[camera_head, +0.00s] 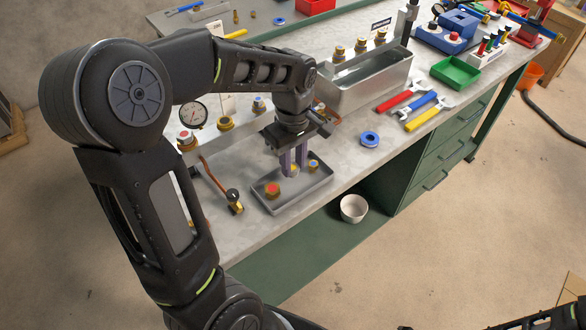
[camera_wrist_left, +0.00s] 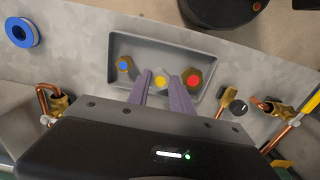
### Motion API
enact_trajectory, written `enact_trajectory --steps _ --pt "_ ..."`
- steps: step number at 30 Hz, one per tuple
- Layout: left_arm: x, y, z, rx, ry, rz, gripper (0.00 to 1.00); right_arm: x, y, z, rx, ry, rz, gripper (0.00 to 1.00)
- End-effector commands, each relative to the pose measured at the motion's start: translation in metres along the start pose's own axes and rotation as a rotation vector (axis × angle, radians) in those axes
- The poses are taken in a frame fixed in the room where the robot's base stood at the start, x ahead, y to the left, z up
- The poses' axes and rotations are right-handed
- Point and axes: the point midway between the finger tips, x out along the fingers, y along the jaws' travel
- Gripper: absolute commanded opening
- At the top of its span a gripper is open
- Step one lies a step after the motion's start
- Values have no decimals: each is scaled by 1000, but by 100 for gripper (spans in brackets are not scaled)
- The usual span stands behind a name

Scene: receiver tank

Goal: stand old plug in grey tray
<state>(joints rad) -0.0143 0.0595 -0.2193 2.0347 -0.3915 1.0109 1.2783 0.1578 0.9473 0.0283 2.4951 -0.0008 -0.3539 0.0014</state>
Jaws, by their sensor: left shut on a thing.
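The grey tray (camera_head: 299,195) lies near the front edge of the bench; it also shows in the left wrist view (camera_wrist_left: 165,45). My left gripper (camera_head: 294,166) points down into it, shut on a brass plug with a yellow top (camera_wrist_left: 160,81), between the fingertips (camera_wrist_left: 160,92). A blue-topped plug (camera_wrist_left: 125,64) and a larger red-topped plug (camera_wrist_left: 194,80) stand in the tray on either side of it. The red one also shows in the head view (camera_head: 272,189). I cannot tell whether the yellow-topped plug touches the tray floor. My right gripper is out of view.
A metal tank (camera_head: 365,85) stands behind the tray, with wrenches (camera_head: 408,103) and a green bin (camera_head: 456,72) to its right. A blue ring (camera_head: 370,139) lies right of the tray. A copper pipe with a brass fitting (camera_head: 236,205) is close on the left. A white bowl (camera_head: 353,208) sits below.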

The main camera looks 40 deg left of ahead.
Motion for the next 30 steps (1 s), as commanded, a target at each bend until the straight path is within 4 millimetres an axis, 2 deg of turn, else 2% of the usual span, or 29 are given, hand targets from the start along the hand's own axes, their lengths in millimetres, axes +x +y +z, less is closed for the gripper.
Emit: enact_trajectory --steps 6,18,19,27,30 --pt "28 -1 0 -1 -1 -3 0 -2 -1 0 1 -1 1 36" --pt "34 0 0 -1 0 0 0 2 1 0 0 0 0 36" --pt "34 0 0 -1 0 0 27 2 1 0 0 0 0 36" --pt "32 0 0 0 0 0 48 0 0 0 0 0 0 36" --pt "32 0 0 0 0 0 48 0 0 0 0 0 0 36"
